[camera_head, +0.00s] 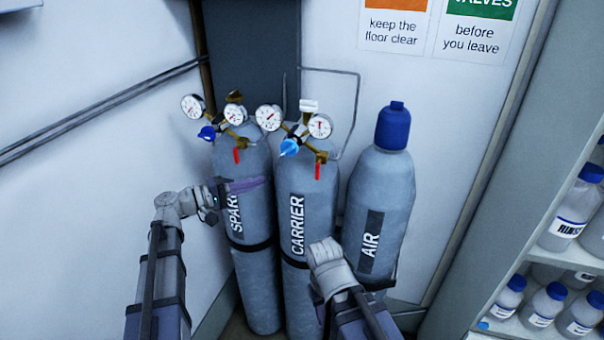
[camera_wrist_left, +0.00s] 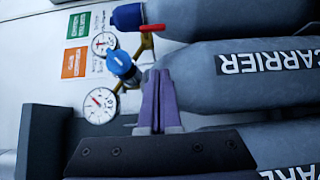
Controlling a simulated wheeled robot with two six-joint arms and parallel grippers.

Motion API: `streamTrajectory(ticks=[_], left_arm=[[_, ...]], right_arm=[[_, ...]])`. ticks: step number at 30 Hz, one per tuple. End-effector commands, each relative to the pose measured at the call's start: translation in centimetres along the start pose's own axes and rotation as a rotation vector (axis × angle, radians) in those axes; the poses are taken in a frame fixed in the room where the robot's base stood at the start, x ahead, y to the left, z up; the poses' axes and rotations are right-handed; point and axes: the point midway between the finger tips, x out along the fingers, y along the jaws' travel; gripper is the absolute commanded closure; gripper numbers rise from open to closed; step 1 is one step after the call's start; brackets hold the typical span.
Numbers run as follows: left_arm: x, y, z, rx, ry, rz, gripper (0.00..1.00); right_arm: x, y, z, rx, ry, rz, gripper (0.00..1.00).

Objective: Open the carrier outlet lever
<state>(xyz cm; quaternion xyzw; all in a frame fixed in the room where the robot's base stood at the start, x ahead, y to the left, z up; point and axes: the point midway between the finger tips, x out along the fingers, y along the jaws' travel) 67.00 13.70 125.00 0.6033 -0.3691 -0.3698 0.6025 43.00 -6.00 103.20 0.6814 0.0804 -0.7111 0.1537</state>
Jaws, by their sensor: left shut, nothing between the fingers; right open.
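The carrier cylinder (camera_head: 306,195) is the grey middle one, labelled CARRIER. Its regulator has two white gauges and a light-blue knob (camera_head: 289,147). Its red outlet lever (camera_head: 318,165) hangs down from a brass fitting at the right. In the left wrist view, turned sideways, the carrier's blue knob (camera_wrist_left: 118,63) lies beyond my fingers, and a small red lever (camera_wrist_left: 153,27) shows at the top. My left gripper (camera_head: 266,182) is shut and empty, in front of the spare cylinder, left of and apart from the carrier lever. My right gripper (camera_head: 324,252) is low before the carrier; its fingertips are hidden.
The spare cylinder (camera_head: 257,205) stands left with its own red lever (camera_head: 236,156) and dark-blue knob (camera_head: 207,133). The air cylinder (camera_head: 383,190), with a blue cap, stands right. Shelves (camera_head: 490,190) of bottles line the right side. White wall is left.

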Motion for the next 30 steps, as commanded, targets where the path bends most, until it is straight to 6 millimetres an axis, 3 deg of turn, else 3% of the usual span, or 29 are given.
streamTrajectory(ticks=[10, 14, 28, 30], left_arm=[[0.1, 0.0, 0.0, 0.0, 0.001, 0.002, 1.0], [1.0, 0.0, 0.0, 0.0, -0.001, 0.002, 1.0], [10.1, 0.0, -0.1, 0.0, -0.003, 0.002, 1.0], [10.8, 0.0, 0.9, 0.0, -0.003, 0.002, 1.0]], right_arm=[[0.0, 0.0, 0.0, 0.0, 0.0, 0.0, 0.55], [0.0, 0.0, 0.0, 0.0, 0.0, 0.0, 0.55], [0.0, 0.0, 0.0, 0.0, 0.0, 0.0, 0.55], [0.0, 0.0, 0.0, 0.0, 0.0, 0.0, 0.55]])
